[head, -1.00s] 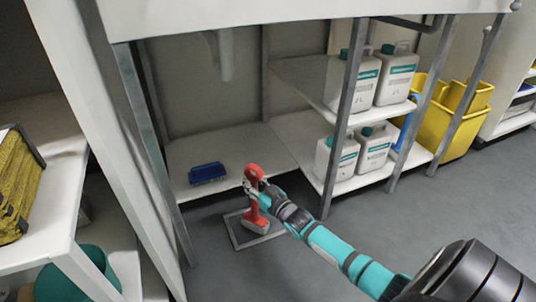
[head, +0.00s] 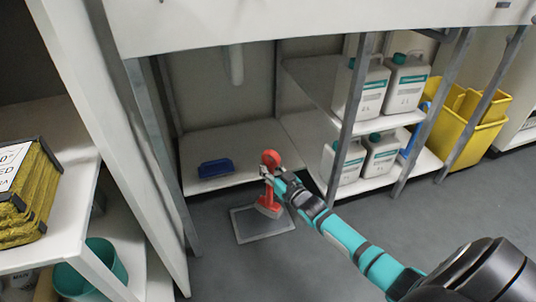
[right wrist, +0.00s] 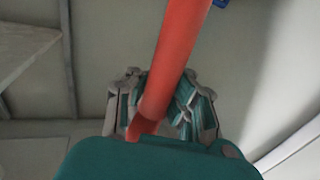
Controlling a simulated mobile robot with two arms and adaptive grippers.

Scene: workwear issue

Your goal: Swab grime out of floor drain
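A red tool with a long handle, a round top and a wider lower end (head: 267,210) stands roughly upright over the drain. The floor drain (head: 250,236) is a flat grey square with a pale frame, set in the floor before the low shelf. My right gripper (head: 267,174) is shut on the handle of the red tool. In the right wrist view the red handle (right wrist: 176,60) runs between the fingers (right wrist: 156,112). The tool's lower end overlaps the drain's far part; I cannot tell whether it touches. My left gripper is not in view.
A blue brush-like object (head: 216,168) lies on the low shelf (head: 235,143) behind the drain. White jugs (head: 372,90) stand on the shelves at right, near metal posts (head: 347,120). A yellow bucket (head: 465,125) stands farther right. A white rack (head: 60,195) is at left.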

